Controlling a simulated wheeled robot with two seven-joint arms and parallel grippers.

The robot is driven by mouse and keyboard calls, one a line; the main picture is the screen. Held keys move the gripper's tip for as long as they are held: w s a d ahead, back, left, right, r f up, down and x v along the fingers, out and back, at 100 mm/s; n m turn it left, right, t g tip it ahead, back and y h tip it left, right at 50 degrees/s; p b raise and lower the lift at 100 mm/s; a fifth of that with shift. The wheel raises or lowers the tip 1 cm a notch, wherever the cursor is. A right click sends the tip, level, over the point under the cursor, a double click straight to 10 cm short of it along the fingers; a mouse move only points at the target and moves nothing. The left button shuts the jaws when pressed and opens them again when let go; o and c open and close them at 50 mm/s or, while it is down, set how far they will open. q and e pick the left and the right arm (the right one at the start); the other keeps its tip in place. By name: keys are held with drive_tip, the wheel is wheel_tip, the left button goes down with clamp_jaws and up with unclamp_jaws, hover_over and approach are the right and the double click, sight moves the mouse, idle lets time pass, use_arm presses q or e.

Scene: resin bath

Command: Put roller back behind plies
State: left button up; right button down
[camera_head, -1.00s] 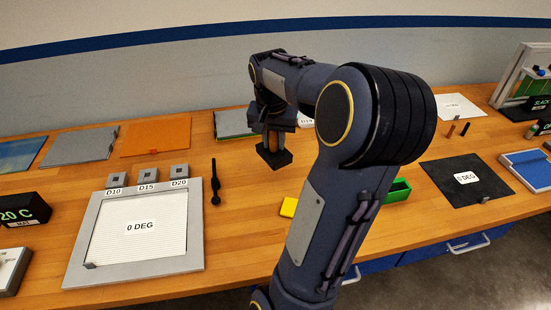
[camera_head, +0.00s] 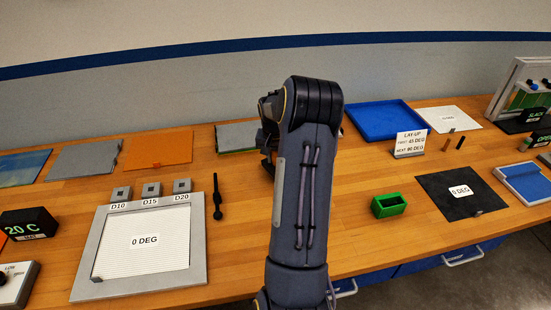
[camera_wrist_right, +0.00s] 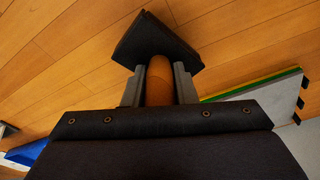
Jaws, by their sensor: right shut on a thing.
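My right gripper (camera_wrist_right: 158,85) is shut on the brown handle (camera_wrist_right: 159,78) of the roller, whose dark head (camera_wrist_right: 155,38) shows beyond the fingers in the right wrist view. Bare wood shows around the head; I cannot tell how high it is. In the head view the right gripper (camera_head: 268,165) is mostly hidden behind my own arm, and the roller can hardly be made out. The plies, a grey-topped stack with green and yellow edges (camera_wrist_right: 255,90), lie to the right in the wrist view. Part of the stack (camera_head: 232,137) shows left of my arm in the head view. My left gripper is out of view.
A framed white board (camera_head: 85,245) marked 0 DEG and a slim black tool (camera_head: 216,198) lie left of my arm. Orange (camera_head: 157,150) and grey (camera_head: 85,160) sheets lie behind. A blue tray (camera_head: 388,137), lay-up sign (camera_head: 410,143) and green box (camera_head: 389,206) are right.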

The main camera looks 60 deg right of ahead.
drive_tip(key=shift+f, duration=0.55)
drive_tip(key=shift+f, duration=0.15)
drive_tip(key=c, duration=1.2)
unclamp_jaws()
drive_tip(key=shift+o, duration=0.2)
